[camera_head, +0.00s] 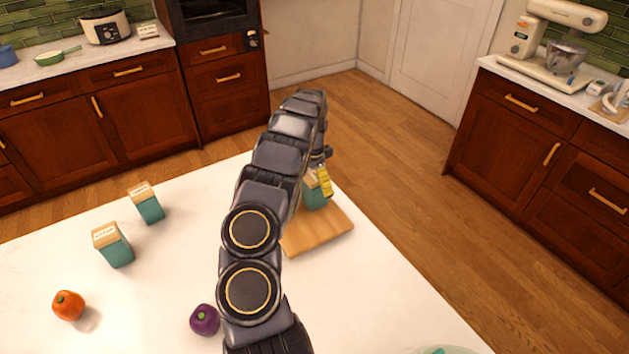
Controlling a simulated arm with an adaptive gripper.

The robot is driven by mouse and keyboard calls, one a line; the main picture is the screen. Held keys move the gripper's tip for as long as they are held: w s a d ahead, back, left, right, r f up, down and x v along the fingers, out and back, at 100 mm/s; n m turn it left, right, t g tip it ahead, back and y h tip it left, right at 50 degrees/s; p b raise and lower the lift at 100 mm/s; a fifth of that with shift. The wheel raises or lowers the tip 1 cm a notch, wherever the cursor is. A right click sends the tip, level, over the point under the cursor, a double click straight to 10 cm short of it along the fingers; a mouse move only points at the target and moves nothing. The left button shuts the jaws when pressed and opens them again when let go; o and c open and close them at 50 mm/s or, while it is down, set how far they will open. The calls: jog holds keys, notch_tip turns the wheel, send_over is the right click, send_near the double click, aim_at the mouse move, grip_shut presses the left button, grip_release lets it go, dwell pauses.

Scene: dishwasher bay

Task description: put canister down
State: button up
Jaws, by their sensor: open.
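A teal canister (315,198) is at the far part of the wooden board (325,231) and looks upright on it. My arm hides its left side, and my gripper covers most of its top. My gripper (323,181), with a yellow part showing, is open at the top of this canister. I cannot tell whether the fingers touch it. Two similar teal canisters with pale wooden lids, one farther back (150,209) and one nearer (117,251), stand on the white table (170,285) to the left.
An orange round fruit or vegetable (68,305) and a purple one (204,319) lie on the table's near part. A teal-rimmed dish (447,350) is cut off at the bottom edge. Counters stand beyond the floor.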

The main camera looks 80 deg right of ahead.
jog(key=shift+r, duration=0.1)
